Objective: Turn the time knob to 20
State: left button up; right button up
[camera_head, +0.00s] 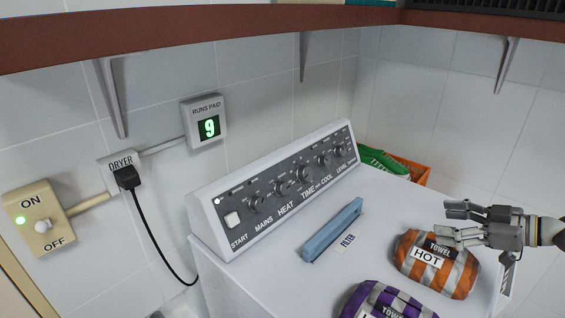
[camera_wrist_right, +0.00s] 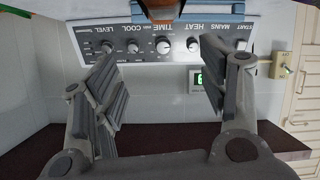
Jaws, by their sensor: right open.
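The dryer's sloped control panel (camera_head: 275,185) carries a row of knobs with labels beneath. The TIME knob (camera_head: 303,174) is the middle knob, between HEAT and COOL. It also shows upside down in the right wrist view (camera_wrist_right: 162,46), in the gap between my fingers. Its setting is too small to read. My right gripper (camera_head: 447,221) is open and empty, above the orange towel bundle, to the right of the panel and well apart from the knob. In the wrist view my right gripper (camera_wrist_right: 160,80) has its fingers spread. My left gripper is not in view.
A blue filter handle (camera_head: 333,230) stands on the dryer top (camera_head: 290,275) before the panel. An orange striped towel bundle (camera_head: 462,277) and a purple one (camera_head: 385,300) lie at the front right. A wooden shelf (camera_head: 200,38) hangs above. A RUNS PAID display (camera_head: 208,127) reads 9.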

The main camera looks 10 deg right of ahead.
aim_at(305, 174)
jog(key=i+j, duration=0.35)
jog(key=j, duration=0.15)
jog(key=i+j, duration=0.4)
